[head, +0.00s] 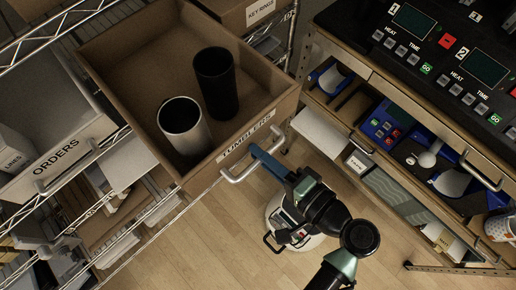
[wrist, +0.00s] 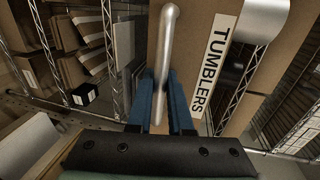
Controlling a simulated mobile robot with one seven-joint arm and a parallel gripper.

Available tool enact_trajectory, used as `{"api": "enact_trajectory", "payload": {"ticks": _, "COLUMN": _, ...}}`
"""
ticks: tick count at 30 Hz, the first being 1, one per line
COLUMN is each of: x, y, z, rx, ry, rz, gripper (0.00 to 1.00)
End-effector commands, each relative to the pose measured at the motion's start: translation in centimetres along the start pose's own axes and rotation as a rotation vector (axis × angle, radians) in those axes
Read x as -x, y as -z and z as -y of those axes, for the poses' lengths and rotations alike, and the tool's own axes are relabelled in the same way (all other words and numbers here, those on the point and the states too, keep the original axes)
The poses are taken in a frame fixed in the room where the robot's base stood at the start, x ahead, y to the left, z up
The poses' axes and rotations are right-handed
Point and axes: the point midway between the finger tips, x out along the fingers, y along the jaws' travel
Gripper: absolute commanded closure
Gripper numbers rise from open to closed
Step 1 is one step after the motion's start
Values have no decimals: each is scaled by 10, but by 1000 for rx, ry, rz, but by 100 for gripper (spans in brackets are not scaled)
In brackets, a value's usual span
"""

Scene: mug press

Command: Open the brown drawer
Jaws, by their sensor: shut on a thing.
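The brown drawer (head: 285,107), labelled TUMBLERS, stands pulled out from the wire rack in the head view, with its inside showing. A silver tumbler (head: 184,130) and a black tumbler (head: 216,85) stand upright in it. Its metal bar handle (head: 236,178) is on the front, below the label. My gripper (head: 259,156) is at the drawer's front, its blue fingers shut on the handle. In the wrist view the handle (wrist: 166,45) runs between the fingers (wrist: 165,98), beside the brown front (wrist: 203,35). The exact contact is partly hidden.
A grey ORDERS drawer (head: 52,155) is at the left and a KEY RINGS box (head: 236,12) behind. A bench with dark control panels (head: 455,50) and open shelves stands close on the right. Wooden floor (head: 175,245) is clear in front.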

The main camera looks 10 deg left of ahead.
Motion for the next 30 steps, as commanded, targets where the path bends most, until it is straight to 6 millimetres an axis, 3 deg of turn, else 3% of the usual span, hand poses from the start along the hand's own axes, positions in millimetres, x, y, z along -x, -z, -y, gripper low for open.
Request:
{"api": "enact_trajectory", "payload": {"ticks": 6, "x": 0, "y": 1, "z": 0, "rx": 0, "ry": 0, "rz": -2, "gripper": 100}}
{"api": "enact_trajectory", "payload": {"ticks": 7, "x": 0, "y": 1, "z": 0, "rx": 0, "ry": 0, "rz": -2, "gripper": 76}}
{"api": "enact_trajectory", "payload": {"ticks": 9, "x": 0, "y": 0, "z": 0, "rx": 0, "ry": 0, "rz": -2, "gripper": 69}}
{"api": "enact_trajectory", "payload": {"ticks": 24, "x": 1, "y": 0, "z": 0, "rx": 0, "ry": 0, "rz": -1, "gripper": 69}}
{"api": "enact_trajectory", "payload": {"ticks": 30, "x": 22, "y": 1, "z": -2, "rx": 0, "ry": 1, "rz": -4, "gripper": 69}}
